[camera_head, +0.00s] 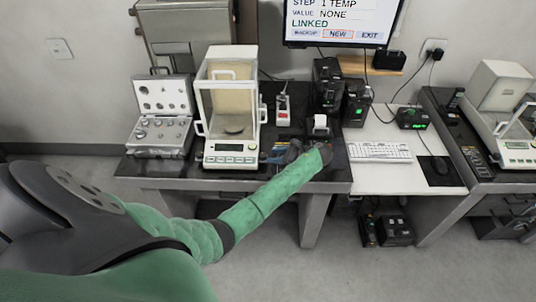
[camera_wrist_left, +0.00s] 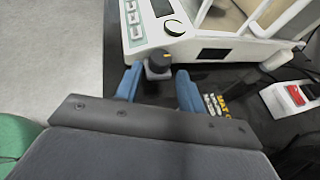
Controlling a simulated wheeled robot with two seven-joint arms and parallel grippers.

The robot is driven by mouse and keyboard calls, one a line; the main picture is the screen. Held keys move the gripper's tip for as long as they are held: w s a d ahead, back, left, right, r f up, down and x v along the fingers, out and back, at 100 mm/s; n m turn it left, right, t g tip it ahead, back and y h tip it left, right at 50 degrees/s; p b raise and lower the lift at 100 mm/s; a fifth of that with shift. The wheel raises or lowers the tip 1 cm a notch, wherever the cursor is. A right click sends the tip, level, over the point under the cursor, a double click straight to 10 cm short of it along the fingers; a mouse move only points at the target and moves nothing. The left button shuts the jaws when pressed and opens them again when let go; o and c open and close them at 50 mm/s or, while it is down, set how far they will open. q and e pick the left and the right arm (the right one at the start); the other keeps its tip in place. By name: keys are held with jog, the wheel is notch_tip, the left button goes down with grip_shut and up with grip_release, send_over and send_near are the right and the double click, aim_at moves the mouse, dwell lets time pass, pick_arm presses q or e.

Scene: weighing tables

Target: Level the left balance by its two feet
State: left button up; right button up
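A dark foot knob (camera_wrist_left: 158,68) with an orange mark sits at the near corner. My left gripper (camera_wrist_left: 158,88) is open, with its two blue fingers on either side of the knob, apparently apart from it. The other foot cannot be made out. My right gripper is out of view.
An open weight case (camera_head: 160,135) stands left of the balance. A power strip (camera_head: 283,110) and a small printer (camera_head: 320,125) stand to its right. A keyboard (camera_head: 380,152) lies on the white desk. Another balance (camera_head: 515,145) stands at the far right.

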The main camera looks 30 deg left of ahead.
aim_at(265, 155)
pick_arm(q)
jog(key=p+x, duration=0.1)
jog(key=x, duration=0.2)
jog(key=shift+r, duration=0.1)
jog(key=shift+a+f, duration=0.25)
jog(key=shift+a, duration=0.1)
jog(key=c, duration=0.7)
jog(key=shift+w+n+g+h, duration=0.1)
jog(key=shift+n+g+h, duration=0.25)
jog(key=shift+n+g, duration=0.45)
jog(key=shift+w+n+g+h, duration=0.15)
jog(key=shift+n+g+h, duration=0.2)
jog(key=shift+n+g, duration=0.4)
jog(key=shift+w+a+n+g+h, duration=0.1)
jog(key=shift+n+g+h, duration=0.4)
jog(key=shift+n+g, duration=0.25)
jog(key=shift+w+a+n+g+h, duration=0.1)
jog(key=shift+n+g+h, duration=0.4)
jog(key=shift+n+g, duration=0.15)
jog(key=shift+r, duration=0.1)
